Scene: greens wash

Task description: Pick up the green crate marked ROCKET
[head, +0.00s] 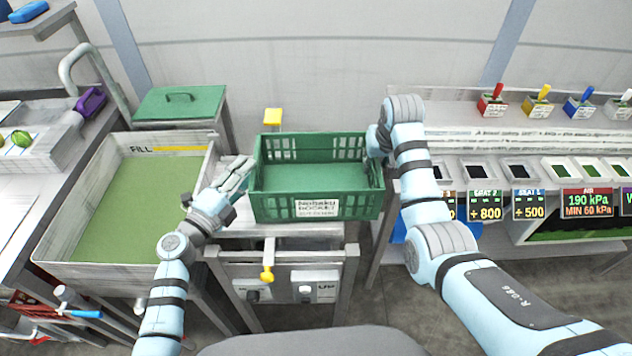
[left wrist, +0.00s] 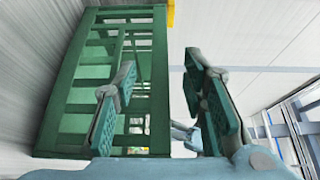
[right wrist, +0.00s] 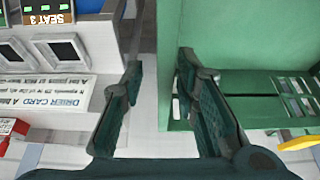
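The green slatted crate (head: 275,207) with a white label (head: 317,208) reading ROCKET stands upright on a stand in the middle of the head view. My left gripper (head: 242,172) is open at the crate's left end. In the left wrist view, one finger of the left gripper (left wrist: 160,90) overlaps the crate (left wrist: 75,115) and the other is clear of it. My right gripper (head: 378,143) is at the crate's right end, partly hidden by its own arm. The right wrist view shows the right gripper (right wrist: 160,85) open, with the crate's edge (right wrist: 172,40) showing between its fingers. I cannot tell whether either gripper touches it.
A wide basin (head: 60,262) with a green bottom lies left of the crate. A green-topped stand (head: 180,103) is behind it. A bench with a row of displays (head: 485,206) runs along the right.

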